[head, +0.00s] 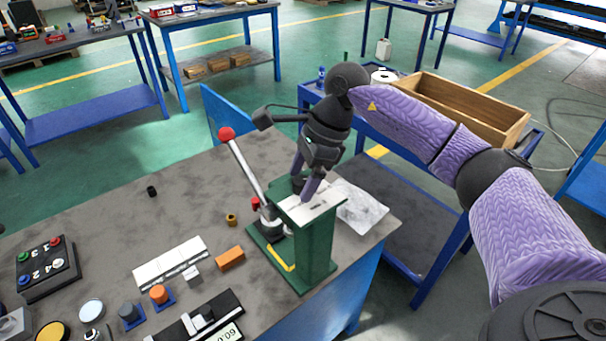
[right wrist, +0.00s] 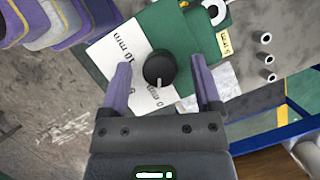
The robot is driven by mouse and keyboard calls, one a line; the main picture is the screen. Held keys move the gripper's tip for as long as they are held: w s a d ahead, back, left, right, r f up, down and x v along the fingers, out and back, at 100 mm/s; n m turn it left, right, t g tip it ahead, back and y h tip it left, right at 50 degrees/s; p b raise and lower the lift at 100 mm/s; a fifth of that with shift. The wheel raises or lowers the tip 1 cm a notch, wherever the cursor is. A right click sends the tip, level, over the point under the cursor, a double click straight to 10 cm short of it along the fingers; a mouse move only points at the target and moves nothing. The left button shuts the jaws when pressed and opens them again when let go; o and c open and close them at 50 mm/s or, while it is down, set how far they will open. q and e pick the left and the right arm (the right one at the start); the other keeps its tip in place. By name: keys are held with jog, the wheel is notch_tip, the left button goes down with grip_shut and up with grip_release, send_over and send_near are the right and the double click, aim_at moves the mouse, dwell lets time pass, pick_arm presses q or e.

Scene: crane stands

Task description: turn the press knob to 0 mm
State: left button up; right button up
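The green press (head: 316,245) stands at the right part of the workbench, with a white scale plate (head: 322,204) on top. In the right wrist view the round black knob (right wrist: 160,68) sits on this plate (right wrist: 105,55), whose labels read 10 mm and 0 mm. A small pale mark shows on the knob's lower edge, towards the 0 mm side, but its exact reading is unclear. My right gripper (head: 304,180) is over the press top. Its purple fingers (right wrist: 162,62) are open on either side of the knob, with gaps visible. My left gripper is not in view.
The press lever with a red ball (head: 227,134) rises left of my right gripper. An orange block (head: 230,258), a white block strip (head: 170,262) and a button box (head: 46,268) lie on the workbench (head: 120,220). A wooden crate (head: 460,108) stands beyond my right arm.

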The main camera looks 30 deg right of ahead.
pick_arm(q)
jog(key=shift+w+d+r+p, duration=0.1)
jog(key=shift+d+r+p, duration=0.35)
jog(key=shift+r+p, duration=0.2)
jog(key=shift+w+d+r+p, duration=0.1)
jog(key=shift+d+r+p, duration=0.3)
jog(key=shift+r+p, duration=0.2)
pick_arm(e)
jog(key=v, duration=1)
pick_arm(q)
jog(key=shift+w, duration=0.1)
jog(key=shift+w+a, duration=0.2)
pick_arm(e)
jog(key=shift+f, duration=0.1)
